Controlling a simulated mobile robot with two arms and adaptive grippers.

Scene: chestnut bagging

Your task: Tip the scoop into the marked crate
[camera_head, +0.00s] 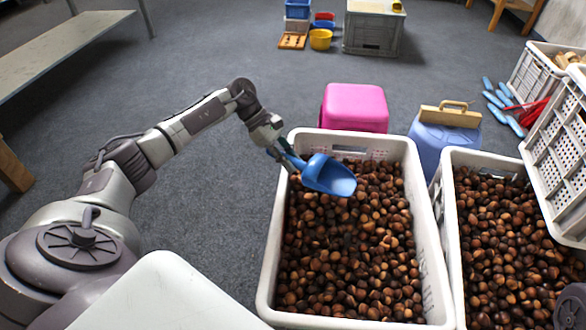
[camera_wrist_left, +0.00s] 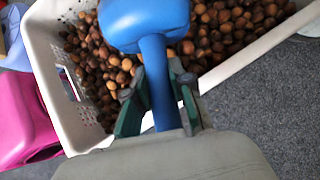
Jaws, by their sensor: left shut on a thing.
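My left gripper (camera_head: 284,156) is shut on the handle of a blue scoop (camera_head: 330,176). The left wrist view also shows the gripper (camera_wrist_left: 158,92) with its fingers on both sides of the scoop's handle (camera_wrist_left: 160,85). The scoop is above the far left part of a white crate (camera_head: 273,240) full of brown chestnuts. I see no chestnuts in the scoop's visible bowl. A second white crate (camera_head: 447,225) of chestnuts stands to the right. I cannot make out which crate is marked. My right gripper is not in view.
A pink stool (camera_head: 355,107) and a blue container with a wooden-handled top (camera_head: 445,135) stand behind the crates. White crates (camera_head: 560,140) are stacked at right, near blue-handled tools (camera_head: 503,105). A grey crate (camera_head: 372,38) stands farther back.

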